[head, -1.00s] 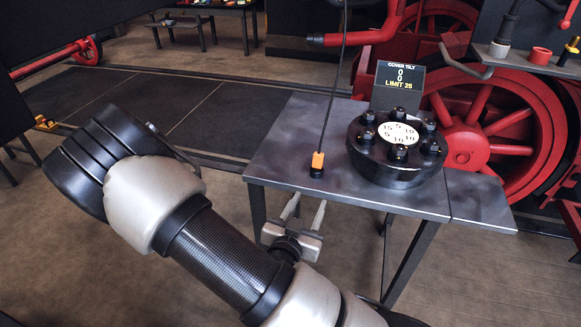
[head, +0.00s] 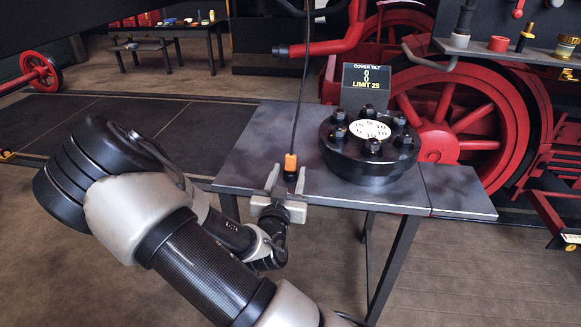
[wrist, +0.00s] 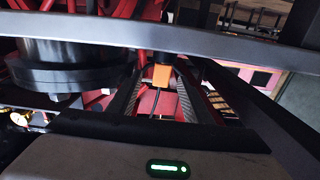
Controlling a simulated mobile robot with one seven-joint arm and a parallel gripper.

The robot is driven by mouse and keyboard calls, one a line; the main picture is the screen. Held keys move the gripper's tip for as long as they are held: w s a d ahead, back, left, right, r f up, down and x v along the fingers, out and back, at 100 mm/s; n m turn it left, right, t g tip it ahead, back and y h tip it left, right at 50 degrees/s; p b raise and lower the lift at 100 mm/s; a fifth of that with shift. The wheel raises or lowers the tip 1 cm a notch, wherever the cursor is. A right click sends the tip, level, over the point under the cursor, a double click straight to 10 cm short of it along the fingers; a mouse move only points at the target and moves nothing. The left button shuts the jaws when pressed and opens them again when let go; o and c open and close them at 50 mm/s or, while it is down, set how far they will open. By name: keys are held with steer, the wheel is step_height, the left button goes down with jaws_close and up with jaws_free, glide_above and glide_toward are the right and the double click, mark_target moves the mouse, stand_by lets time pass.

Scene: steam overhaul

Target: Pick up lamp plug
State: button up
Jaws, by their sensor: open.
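The lamp plug (head: 291,164) is a small orange and black piece at the end of a dark cable, standing near the front edge of the grey table (head: 250,150). My gripper (head: 285,180) is open, its two fingers pointing at the plug from the table's front edge. In the head view the fingertips are close to either side of the plug; I cannot tell if they touch it. In the wrist view the plug's orange body (wrist: 161,76) shows between the far ends of the two fingers (wrist: 158,92).
A black round cover (head: 368,150) with several bolts stands on the table right of the plug, with a tilt sign (head: 366,88) behind it. The cable (head: 303,90) rises from the plug. Red wheels (head: 450,115) stand behind. The table's left part is clear.

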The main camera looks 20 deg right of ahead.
mark_target(290, 166)
steer(key=b+x, duration=0.1)
steer(key=x, duration=0.4)
steer(key=shift+w+f, duration=0.15)
steer(key=shift+f, duration=0.05)
jaws_close()
